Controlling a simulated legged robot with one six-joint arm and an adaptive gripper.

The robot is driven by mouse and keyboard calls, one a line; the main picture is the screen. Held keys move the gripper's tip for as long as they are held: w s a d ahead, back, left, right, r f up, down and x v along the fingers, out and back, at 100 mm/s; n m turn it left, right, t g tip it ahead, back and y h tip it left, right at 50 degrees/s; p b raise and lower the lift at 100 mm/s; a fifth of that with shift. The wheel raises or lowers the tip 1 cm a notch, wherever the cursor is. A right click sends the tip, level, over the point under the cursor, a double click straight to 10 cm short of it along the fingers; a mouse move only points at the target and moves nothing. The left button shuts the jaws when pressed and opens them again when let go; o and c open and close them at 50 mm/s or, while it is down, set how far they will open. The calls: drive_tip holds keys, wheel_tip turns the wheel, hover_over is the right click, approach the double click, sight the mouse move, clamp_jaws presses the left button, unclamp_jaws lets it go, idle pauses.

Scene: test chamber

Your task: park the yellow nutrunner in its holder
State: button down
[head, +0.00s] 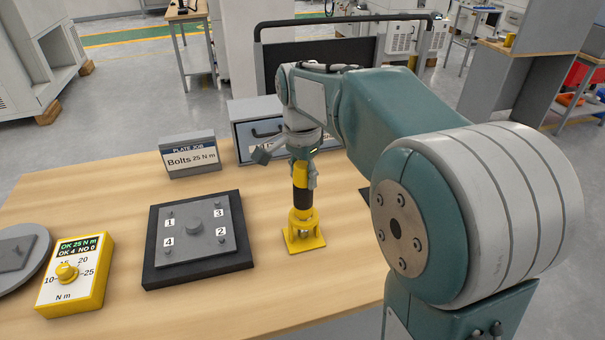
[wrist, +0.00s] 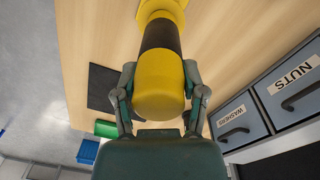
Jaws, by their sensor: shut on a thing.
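The yellow nutrunner (head: 300,198), with a black band around its middle, stands upright over the workbench. My gripper (head: 302,170) is shut on its upper yellow part. In the wrist view the two fingers of my gripper (wrist: 160,72) press on either side of the nutrunner's rounded yellow end (wrist: 160,95). The yellow holder (head: 304,241), with a square base plate, stands on the bench directly below. The nutrunner's lower end meets the holder's top and seems to be inside it; I cannot tell how deep it sits.
A dark plate fixture (head: 197,262) with numbered bolts lies left of the holder. A yellow torque box (head: 74,285) showing "OK 25 N m" and "OK 4 NO 0" is further left. A "Bolts 25 N m" sign (head: 191,158) stands behind. Drawers marked NUTS (wrist: 290,85) and WASHERS (wrist: 237,118) stand close by.

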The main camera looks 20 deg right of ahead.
drive_tip(key=shift+f, duration=0.1)
drive_tip(key=shift+c, duration=0.4)
unclamp_jaws()
drive_tip(key=shift+f, duration=0.1)
drive_tip(key=r, duration=1.1)
drive_tip(key=shift+w+a+r, duration=0.1)
drive_tip(key=shift+w+a, duration=0.05)
drive_tip(key=shift+w, duration=0.1)
drive_tip(key=shift+s+r, duration=0.1)
drive_tip(key=shift+r, duration=0.3)
drive_tip(key=s+f+n+t, duration=0.3)
drive_tip(key=s+f+n, duration=0.2)
drive_tip(key=s, duration=0.5)
drive_tip(key=s+f+n+t, duration=0.3)
drive_tip(key=s+f+n, duration=0.3)
drive_tip(key=s, duration=0.5)
drive_tip(key=shift+s+f+n, duration=0.15)
drive_tip(key=shift+f+n, duration=0.05)
drive_tip(key=shift+n, duration=0.6)
